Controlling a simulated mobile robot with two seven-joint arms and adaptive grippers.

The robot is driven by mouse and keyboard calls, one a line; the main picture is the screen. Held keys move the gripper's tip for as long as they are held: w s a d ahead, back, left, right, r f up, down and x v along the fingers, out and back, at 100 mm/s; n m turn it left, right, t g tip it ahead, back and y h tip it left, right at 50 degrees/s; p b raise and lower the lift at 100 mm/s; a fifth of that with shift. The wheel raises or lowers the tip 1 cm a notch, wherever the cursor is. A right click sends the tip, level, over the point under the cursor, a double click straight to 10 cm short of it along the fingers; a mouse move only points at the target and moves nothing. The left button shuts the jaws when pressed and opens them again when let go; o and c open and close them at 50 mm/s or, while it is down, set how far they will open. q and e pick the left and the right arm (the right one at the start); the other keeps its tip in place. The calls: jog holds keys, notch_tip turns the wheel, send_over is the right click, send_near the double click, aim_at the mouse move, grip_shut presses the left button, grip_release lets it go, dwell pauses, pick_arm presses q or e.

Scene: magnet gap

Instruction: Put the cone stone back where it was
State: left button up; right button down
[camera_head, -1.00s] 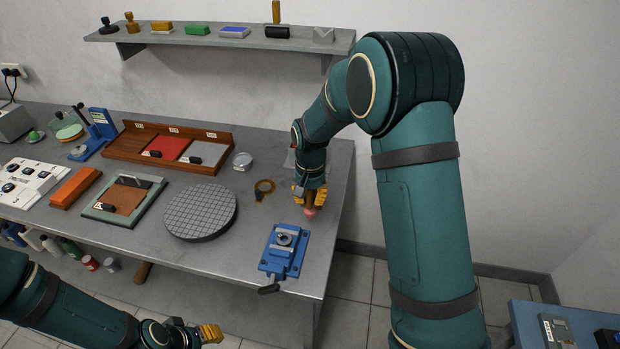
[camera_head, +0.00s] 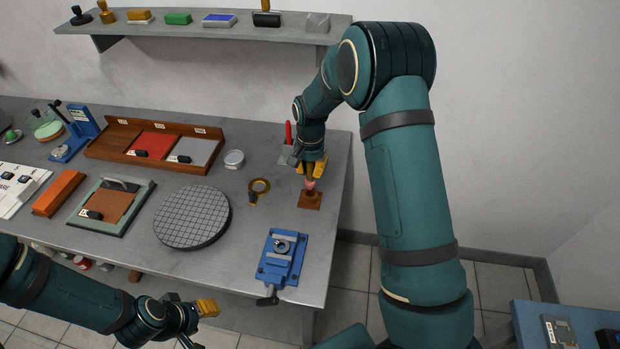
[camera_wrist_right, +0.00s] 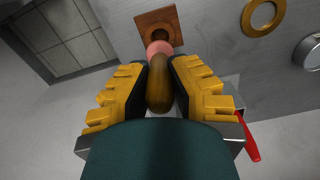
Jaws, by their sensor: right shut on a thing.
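My right gripper (camera_head: 312,167) is shut on the brown wooden handle of the cone stone (camera_wrist_right: 160,88). The stone's pink part (camera_wrist_right: 158,48) points away from the gripper, and it shows in the head view below the fingers (camera_head: 310,183). A square brown wooden block (camera_head: 310,200) with a dark hole stands on the bench right under the pink part, and in the wrist view it is at the top (camera_wrist_right: 170,22). I cannot tell whether the stone touches the block. My left gripper (camera_head: 207,307) is in front of the bench, with its finger gap unclear.
A blue vise (camera_head: 281,257) stands in front of the block. A brass-rimmed magnifier (camera_head: 259,187) and a round tin (camera_head: 234,159) lie to the left. A red-handled tool (camera_head: 288,132) stands behind my right wrist. A shelf (camera_head: 200,29) hangs above the bench.

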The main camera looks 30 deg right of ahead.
aim_at(310, 177)
jog(key=shift+f, duration=1.8)
jog(key=shift+f, duration=0.3)
jog(key=c, duration=1)
grip_release()
jog(key=shift+r, duration=0.1)
jog(key=shift+r, duration=0.3)
notch_tip(310, 177, up, 12)
jog(key=shift+f, duration=0.1)
